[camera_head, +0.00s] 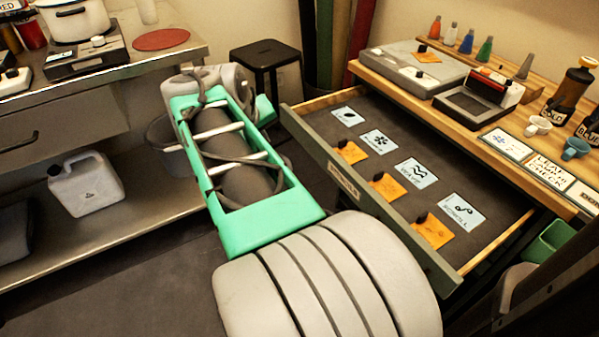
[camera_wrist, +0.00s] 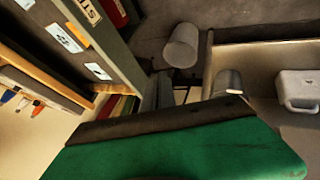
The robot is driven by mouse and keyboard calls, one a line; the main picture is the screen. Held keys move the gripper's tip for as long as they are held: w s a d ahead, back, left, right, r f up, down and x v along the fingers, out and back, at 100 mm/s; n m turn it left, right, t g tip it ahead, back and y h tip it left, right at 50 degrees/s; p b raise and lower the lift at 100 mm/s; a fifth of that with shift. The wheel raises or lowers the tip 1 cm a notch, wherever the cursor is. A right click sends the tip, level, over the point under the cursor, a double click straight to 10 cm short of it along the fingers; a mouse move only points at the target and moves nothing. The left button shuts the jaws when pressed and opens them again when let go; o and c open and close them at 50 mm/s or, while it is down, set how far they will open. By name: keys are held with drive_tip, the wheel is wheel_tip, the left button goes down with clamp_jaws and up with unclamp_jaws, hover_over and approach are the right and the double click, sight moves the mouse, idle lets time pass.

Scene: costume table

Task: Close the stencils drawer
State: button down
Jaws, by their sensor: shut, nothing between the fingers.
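The stencils drawer (camera_head: 370,195) is pulled far out of the wooden bench. Its grey-green front carries a name label (camera_head: 343,181). Blue stencil cards (camera_head: 378,141) and orange cards (camera_head: 382,186) lie on its dark floor. In the wrist view the drawer front (camera_wrist: 112,40) runs along the upper left, with part of its label showing. My gripper (camera_wrist: 165,118) shows as a green body with a dark edge along the bottom of the wrist view. It is shut and empty, apart from the drawer front. In the head view my arm hides most of it.
A black stool (camera_head: 265,56) stands behind the drawer's left end. A steel shelf unit (camera_head: 120,205) with a white jug (camera_head: 88,184) is to the left. A grey bin (camera_head: 163,140) stands behind my arm. The bench top (camera_head: 385,82) holds scales and bottles.

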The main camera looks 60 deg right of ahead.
drive_tip(key=s+d+f, duration=0.1)
drive_tip(key=s+d, duration=0.1)
drive_tip(key=d, duration=0.1)
drive_tip(key=b, duration=0.6)
approach(305, 146)
drive_tip(key=shift+m+g+h, duration=0.3)
drive_tip(key=x, duration=0.4)
drive_tip(key=shift+w+f, duration=0.35)
drive_tip(key=shift+f, duration=0.05)
drive_tip(key=shift+p, duration=0.3)
